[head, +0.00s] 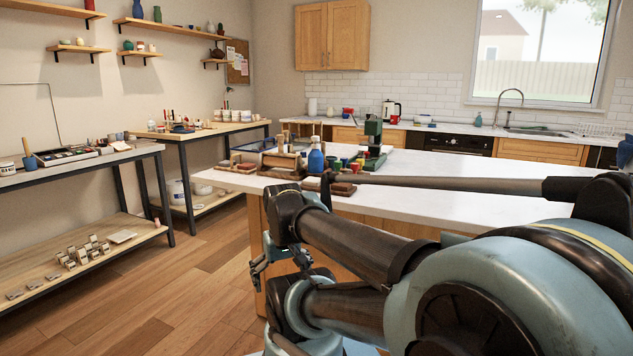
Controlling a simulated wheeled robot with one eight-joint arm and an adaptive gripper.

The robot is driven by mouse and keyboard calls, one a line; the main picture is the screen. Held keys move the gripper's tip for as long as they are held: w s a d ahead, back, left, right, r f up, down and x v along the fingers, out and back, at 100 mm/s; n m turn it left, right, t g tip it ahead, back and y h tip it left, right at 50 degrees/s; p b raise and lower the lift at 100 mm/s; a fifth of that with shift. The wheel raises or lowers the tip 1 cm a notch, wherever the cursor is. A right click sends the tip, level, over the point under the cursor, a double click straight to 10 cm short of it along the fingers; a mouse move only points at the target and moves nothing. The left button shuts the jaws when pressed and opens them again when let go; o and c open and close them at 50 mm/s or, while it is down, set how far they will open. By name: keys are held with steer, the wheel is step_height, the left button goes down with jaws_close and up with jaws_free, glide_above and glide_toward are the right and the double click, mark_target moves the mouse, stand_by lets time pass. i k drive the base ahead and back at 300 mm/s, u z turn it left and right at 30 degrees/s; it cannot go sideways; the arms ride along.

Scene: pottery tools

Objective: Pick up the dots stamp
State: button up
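I cannot make out the dots stamp for certain at this size. Several small blocks, perhaps stamps (85,251), stand in a group on the lower wooden shelf (128,232) at left. More small items, including wooden blocks (283,161), sit on the white island top (440,187). Dark jointed parts that look like my gripper (276,264) show below the end of my folded arm, in front of the island. They are apart from the blocks on the shelf. The arm hides part of them, so their opening is unclear.
A blue bottle (316,156) and a green press (373,142) stand on the island. The left workbench (130,151) has a dark metal frame. A second bench (205,131) stands behind it. Wooden floor (190,283) is clear between shelf and island.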

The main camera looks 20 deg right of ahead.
mark_target(355, 166)
steer(key=z, duration=0.85)
